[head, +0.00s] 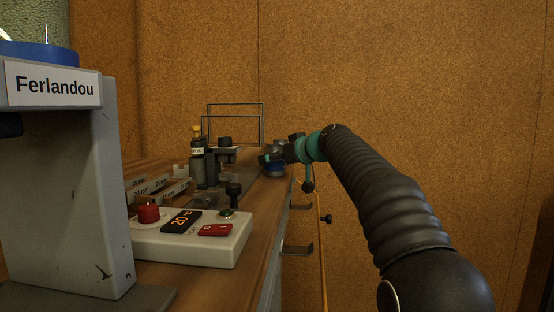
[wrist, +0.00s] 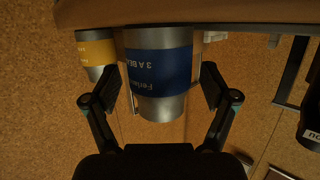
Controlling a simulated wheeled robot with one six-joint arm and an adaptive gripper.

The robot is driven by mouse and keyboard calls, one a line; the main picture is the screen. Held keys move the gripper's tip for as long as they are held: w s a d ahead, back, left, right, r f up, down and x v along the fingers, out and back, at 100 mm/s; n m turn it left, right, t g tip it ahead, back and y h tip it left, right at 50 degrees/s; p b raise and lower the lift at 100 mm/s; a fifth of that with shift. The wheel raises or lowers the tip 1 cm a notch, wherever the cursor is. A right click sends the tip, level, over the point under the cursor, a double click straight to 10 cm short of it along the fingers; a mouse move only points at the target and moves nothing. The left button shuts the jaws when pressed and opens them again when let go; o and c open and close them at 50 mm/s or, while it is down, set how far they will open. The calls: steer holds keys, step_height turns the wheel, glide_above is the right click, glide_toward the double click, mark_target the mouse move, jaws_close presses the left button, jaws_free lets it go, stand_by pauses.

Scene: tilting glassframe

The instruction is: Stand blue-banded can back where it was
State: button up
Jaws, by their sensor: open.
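The blue-banded can (wrist: 160,70) is a metal can with a dark blue label. It fills the middle of the wrist view, which looks upside down, with the can's far end against the wooden counter at the top. My gripper (wrist: 162,90) is open, with one finger on each side of the can. I cannot tell whether either finger touches it. In the head view the blue-banded can (head: 275,171) is small, near the counter's right edge, partly hidden by my gripper (head: 284,153).
A yellow-banded can (wrist: 96,52) stands close beside the blue one.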

steer(key=shift+r, duration=0.25)
steer(key=b+v, duration=0.1)
steer(key=v, duration=1.1)
